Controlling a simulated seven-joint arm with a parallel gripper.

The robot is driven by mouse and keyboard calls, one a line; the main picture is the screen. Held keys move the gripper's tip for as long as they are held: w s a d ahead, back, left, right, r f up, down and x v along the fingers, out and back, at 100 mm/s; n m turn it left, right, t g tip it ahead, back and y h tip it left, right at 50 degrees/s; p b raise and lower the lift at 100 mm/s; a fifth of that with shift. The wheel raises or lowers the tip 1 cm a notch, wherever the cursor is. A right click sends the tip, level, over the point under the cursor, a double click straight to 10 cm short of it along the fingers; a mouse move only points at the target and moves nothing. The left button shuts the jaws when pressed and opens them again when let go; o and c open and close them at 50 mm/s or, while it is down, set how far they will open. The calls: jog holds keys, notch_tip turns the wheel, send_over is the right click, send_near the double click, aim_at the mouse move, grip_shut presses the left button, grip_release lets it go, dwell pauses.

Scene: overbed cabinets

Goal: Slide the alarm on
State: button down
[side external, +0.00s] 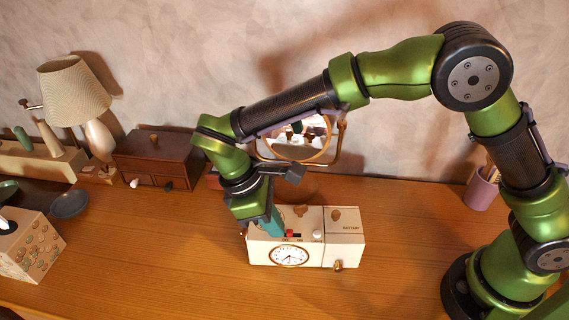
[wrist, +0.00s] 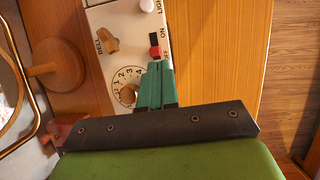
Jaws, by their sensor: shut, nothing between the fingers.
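The alarm clock (side external: 342,252) is a cream box with a round dial on its front, standing on the wooden desk. In the wrist view its top face (wrist: 128,15) shows a small red and black slide switch (wrist: 155,48) between the words ON and OFF. The black part is toward ON and the red part toward OFF. My gripper (wrist: 154,65) has its teal fingers together and empty, with the tips close to the red end of the switch. I cannot tell whether they touch it. In the side view my gripper (side external: 279,230) is over the clock's left part.
A round mirror (side external: 296,138) stands behind the clock, close to my wrist. A wooden drawer box (side external: 158,158), a lamp (side external: 75,90) and a tissue box (side external: 28,248) are to the left. A pink cup (side external: 482,190) is at the right. The desk (side external: 150,255) is clear in front.

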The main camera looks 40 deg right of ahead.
jog(key=shift+s+d, duration=0.7)
jog(key=shift+d, duration=0.15)
jog(key=shift+s+d, duration=0.2)
jog(key=shift+d, duration=0.05)
jog(key=shift+f, duration=0.1)
jog(key=shift+a, duration=0.1)
jog(key=w+a, duration=0.3)
jog(key=shift+a, duration=0.2)
jog(key=v, duration=1)
jog(key=shift+r, duration=0.2)
jog(key=shift+s+d, duration=0.15)
